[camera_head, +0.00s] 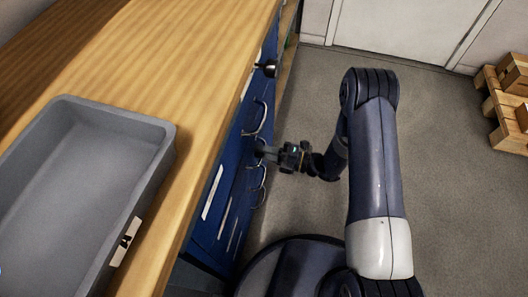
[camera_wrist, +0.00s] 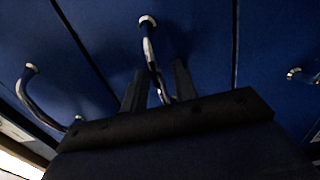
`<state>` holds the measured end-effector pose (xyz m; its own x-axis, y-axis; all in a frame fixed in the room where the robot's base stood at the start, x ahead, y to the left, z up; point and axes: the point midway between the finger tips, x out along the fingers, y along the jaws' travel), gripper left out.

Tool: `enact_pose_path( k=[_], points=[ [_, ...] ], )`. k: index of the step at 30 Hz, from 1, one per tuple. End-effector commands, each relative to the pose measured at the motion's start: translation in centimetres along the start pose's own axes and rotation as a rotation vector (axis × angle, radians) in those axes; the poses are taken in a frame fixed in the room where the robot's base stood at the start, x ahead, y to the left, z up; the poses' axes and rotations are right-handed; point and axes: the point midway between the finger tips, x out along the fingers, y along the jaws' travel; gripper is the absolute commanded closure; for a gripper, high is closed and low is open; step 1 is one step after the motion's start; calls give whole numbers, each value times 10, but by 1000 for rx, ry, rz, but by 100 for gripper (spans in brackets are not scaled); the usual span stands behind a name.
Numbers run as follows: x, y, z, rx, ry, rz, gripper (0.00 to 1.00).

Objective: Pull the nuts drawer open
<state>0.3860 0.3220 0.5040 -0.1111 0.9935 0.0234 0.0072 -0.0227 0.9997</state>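The blue drawer unit (camera_head: 232,178) stands under the wooden worktop, its fronts fitted with curved metal handles. Which drawer is the nuts drawer I cannot tell, as no label is readable. My gripper (camera_head: 266,150) is at the drawer fronts in the head view, among the handles. In the wrist view, one metal handle (camera_wrist: 149,42) runs down between the two dark fingers of my gripper (camera_wrist: 158,82). The fingers stand apart on either side of it, with small gaps visible. The handle's lower end is partly hidden by my gripper. The drawer fronts look shut.
Another handle (camera_wrist: 34,95) is to the left in the wrist view, and part of one (camera_wrist: 297,75) to the right. A grey tray (camera_head: 168,152) sits on the worktop (camera_head: 205,62). Grey floor (camera_head: 300,105) is clear beside the drawers. A wooden pallet (camera_head: 497,105) lies far right.

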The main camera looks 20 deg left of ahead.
Motion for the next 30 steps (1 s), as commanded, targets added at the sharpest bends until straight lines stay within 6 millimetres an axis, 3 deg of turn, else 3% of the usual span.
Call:
enact_pose_path(
  k=[6, 16, 30],
  points=[
    [0, 0, 0, 0, 0, 0, 72],
    [0, 0, 0, 0, 0, 0, 99],
    [-1, 0, 0, 0, -1, 0, 100]
  ],
)
